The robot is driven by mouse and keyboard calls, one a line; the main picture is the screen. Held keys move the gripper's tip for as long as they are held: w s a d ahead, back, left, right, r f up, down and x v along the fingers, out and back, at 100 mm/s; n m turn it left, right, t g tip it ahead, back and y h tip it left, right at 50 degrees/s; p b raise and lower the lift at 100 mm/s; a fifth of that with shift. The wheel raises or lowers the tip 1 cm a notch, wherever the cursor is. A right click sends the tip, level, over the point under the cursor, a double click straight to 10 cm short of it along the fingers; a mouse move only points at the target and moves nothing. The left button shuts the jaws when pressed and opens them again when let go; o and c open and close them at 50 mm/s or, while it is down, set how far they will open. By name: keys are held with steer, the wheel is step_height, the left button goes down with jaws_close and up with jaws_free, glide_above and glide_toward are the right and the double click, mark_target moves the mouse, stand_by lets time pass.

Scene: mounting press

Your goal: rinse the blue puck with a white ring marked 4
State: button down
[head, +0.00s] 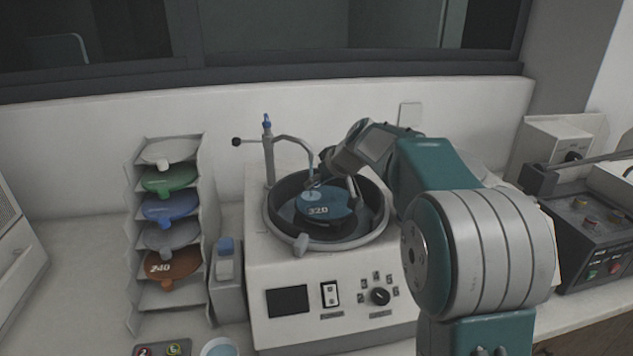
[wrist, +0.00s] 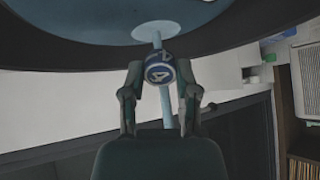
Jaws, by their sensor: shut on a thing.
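The blue puck with a white ring marked 4 (wrist: 159,72) shows end-on between my fingertips in the wrist view. My gripper (wrist: 160,76) is shut on it. In the head view my gripper (head: 324,178) is over the round basin (head: 380,222) of the machine, above the blue disc marked 320 (head: 335,212). The puck is hard to make out there. The spout (head: 292,139) arches over the basin, and a pale blue water stream (wrist: 165,108) lines up with the puck in the wrist view. A pale splash patch (wrist: 158,31) lies on the disc.
A rack of coloured discs (head: 203,240) stands left of the machine, with a bottle (head: 226,262) between them. A tray (head: 140,351) with pucks and a round dish (head: 220,347) are cut off at the bottom. A dark control box (head: 590,235) is at the right.

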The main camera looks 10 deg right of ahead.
steer(key=shift+s+d+r, duration=0.2)
steer(key=shift+s+d, duration=0.4)
steer(key=shift+s, duration=0.4)
steer(key=shift+s+d+r, duration=0.2)
steer(key=shift+s+d, duration=0.35)
steer(key=shift+s, duration=0.5)
steer(key=shift+s+d+r, duration=0.2)
steer(key=shift+s+d, duration=0.4)
steer(key=shift+s, duration=0.4)
steer(key=v, duration=0.5)
steer(key=shift+w+a+r, duration=0.1)
steer(key=shift+a+r, duration=0.15)
steer(key=shift+r, duration=0.4)
